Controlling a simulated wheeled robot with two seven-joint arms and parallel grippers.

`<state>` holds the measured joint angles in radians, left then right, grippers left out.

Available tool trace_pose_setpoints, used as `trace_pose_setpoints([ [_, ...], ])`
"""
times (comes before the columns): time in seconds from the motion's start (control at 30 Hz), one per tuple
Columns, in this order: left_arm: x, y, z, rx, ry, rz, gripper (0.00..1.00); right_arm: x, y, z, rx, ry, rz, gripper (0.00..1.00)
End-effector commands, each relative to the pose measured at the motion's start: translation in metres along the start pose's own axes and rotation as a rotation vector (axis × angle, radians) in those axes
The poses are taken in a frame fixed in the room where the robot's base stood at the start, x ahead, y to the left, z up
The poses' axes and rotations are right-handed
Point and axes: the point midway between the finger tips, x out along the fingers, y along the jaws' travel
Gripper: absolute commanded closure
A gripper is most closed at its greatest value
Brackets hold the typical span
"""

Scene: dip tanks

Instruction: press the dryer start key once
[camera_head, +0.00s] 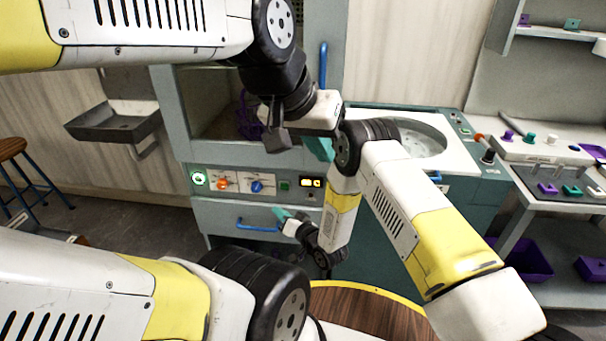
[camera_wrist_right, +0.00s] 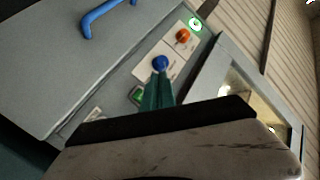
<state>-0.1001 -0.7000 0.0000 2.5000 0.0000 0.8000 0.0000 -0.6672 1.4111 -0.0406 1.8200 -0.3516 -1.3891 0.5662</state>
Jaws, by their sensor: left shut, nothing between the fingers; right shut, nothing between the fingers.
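The dryer's control panel (camera_head: 238,186) runs below its open chamber. A small square green key (camera_head: 284,185) sits between a blue knob and a small display; in the right wrist view it shows (camera_wrist_right: 137,95) just left of my fingertips. No label on it is readable. My right gripper (camera_head: 281,213) is shut and empty, its teal fingers just below the key in the head view. In the right wrist view my right gripper (camera_wrist_right: 157,82) points at the panel, near the blue knob; contact cannot be told. My left gripper (camera_head: 319,149) is shut and empty before the chamber's right side.
The panel also has a lit green ring button (camera_head: 198,179), an orange knob (camera_head: 222,183), a blue knob (camera_head: 257,187) and a display (camera_head: 311,182). A blue drawer handle (camera_head: 257,226) juts out below. A tank basin (camera_head: 425,140) stands right. A sink (camera_head: 115,122) hangs left.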

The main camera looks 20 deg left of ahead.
Motion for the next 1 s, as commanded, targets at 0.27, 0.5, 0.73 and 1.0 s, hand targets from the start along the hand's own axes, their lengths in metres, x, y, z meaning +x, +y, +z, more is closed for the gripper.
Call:
trace_pose_setpoints([
  [0.27,0.000,0.000,0.000,0.000,0.000,0.000,1.00,0.001,0.001,-0.001,-0.001,0.000,0.001,1.00],
  [0.5,0.000,0.000,0.000,0.000,0.000,0.000,1.00,0.015,0.010,-0.012,-0.003,0.002,0.000,1.00],
  [0.73,0.000,0.000,0.000,0.000,0.000,0.000,1.00,0.038,0.027,-0.029,-0.004,0.002,0.000,1.00],
  [1.0,0.000,0.000,0.000,0.000,0.000,0.000,1.00,0.057,0.042,-0.042,0.000,0.001,0.001,1.00],
])
